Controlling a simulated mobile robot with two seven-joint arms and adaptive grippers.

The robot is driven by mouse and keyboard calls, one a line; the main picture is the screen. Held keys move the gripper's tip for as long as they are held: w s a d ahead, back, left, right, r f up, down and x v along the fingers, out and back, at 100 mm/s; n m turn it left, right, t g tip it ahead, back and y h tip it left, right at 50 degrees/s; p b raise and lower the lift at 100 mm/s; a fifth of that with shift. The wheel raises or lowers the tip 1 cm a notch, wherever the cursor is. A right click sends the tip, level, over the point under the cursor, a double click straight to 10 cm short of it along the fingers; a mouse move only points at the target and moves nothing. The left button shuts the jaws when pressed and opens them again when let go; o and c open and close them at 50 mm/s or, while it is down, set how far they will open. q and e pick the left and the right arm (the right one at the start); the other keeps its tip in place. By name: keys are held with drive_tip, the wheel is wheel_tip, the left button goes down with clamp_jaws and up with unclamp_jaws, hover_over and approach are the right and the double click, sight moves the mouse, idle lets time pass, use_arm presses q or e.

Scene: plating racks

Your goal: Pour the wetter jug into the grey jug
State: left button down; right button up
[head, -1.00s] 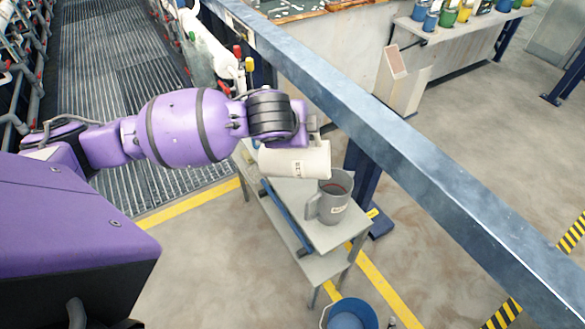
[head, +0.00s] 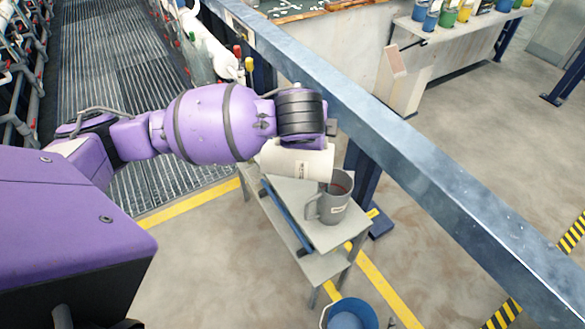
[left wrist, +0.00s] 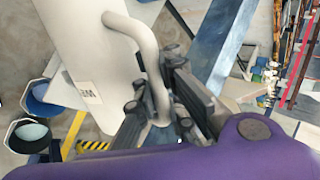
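The wetter jug (head: 290,160) is off-white with a small label. It lies tipped nearly on its side, its right end slightly lower and just above the grey jug's mouth. My left gripper (left wrist: 165,105) is shut on its handle in the left wrist view; in the head view my wrist mostly hides the fingers. The grey jug (head: 328,208) stands upright on a small grey table, handle to the left, with a label and a dark reddish edge inside. No stream between the jugs can be made out. My right gripper is not in view.
The small grey table (head: 318,235) has a lower shelf. A long blue-grey steel beam (head: 400,145) runs diagonally close behind the jugs. A blue bucket (head: 349,314) stands on the floor in front. Colored containers (head: 447,14) stand on a far bench. Floor at right is open.

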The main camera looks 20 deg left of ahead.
use_arm(q)
drive_tip(key=shift+w, duration=0.1)
drive_tip(key=shift+w+a, duration=0.15)
drive_tip(key=shift+w, duration=0.35)
idle(0.8)
drive_tip(key=shift+s+a+f+n+t+h, duration=0.2)
drive_tip(key=shift+s+a+f+h, duration=0.15)
drive_tip(key=shift+a+f+h, duration=0.15)
drive_tip(key=shift+s+a+f+n+t+h, duration=0.1)
drive_tip(key=shift+s+a+f+n+h, duration=0.15)
drive_tip(key=shift+a+h, duration=0.25)
drive_tip(key=shift+s+a+f+n+t+h, duration=0.1)
drive_tip(key=shift+s+a+f+n+h, duration=0.05)
drive_tip(key=shift+s+a+f+h, duration=0.4)
drive_tip(key=shift+w, duration=0.15)
drive_tip(key=shift+a+f, duration=0.3)
drive_tip(key=shift+f, duration=0.05)
drive_tip(key=shift+s+a+f+n+t+h+b, duration=0.15)
drive_tip(key=shift+a+f+n+t+h+b, duration=0.15)
drive_tip(key=shift+a+f+h, duration=0.3)
drive_tip(key=shift+s+a+f+n+t+h+b, duration=0.1)
drive_tip(key=shift+s+a+f+n+h+b, duration=0.1)
drive_tip(key=shift+a+f+n+h, duration=0.35)
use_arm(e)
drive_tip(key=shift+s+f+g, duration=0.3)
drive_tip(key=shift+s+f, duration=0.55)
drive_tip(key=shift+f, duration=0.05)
use_arm(q)
drive_tip(key=shift+d+f, duration=0.1)
